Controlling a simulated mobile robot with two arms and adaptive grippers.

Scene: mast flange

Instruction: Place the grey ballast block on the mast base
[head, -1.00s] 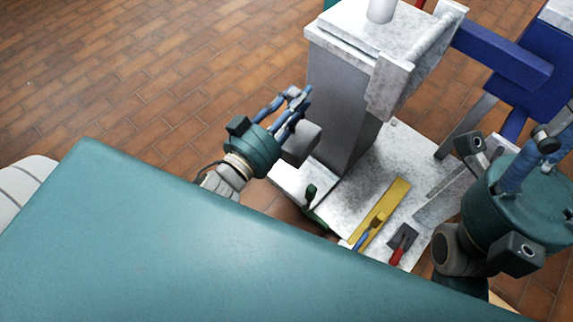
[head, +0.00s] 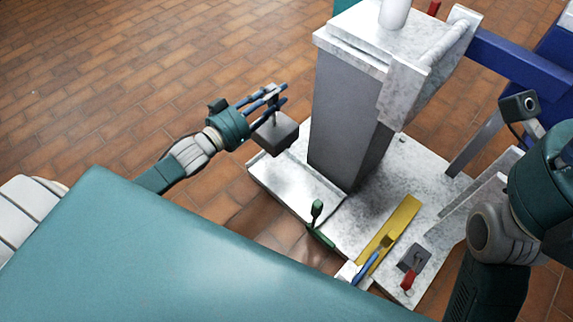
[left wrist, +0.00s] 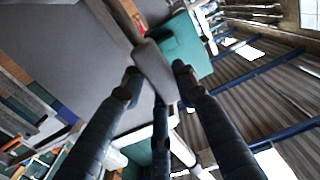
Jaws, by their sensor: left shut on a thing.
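My left gripper (head: 272,98) is shut on the grey ballast block (head: 277,138) by a thin upright stem on its top. The block hangs below the fingers, left of the grey column, near the left edge of the white speckled mast base (head: 345,212). It looks raised above the base; the exact gap cannot be told. In the left wrist view a grey piece, apparently the block (left wrist: 154,70), lies between the fingers. My right gripper's teal body (head: 548,180) is at the right edge; its fingers are out of frame.
The grey column (head: 345,115) rises from the base and carries a speckled top (head: 395,40). The base's left part is bare.

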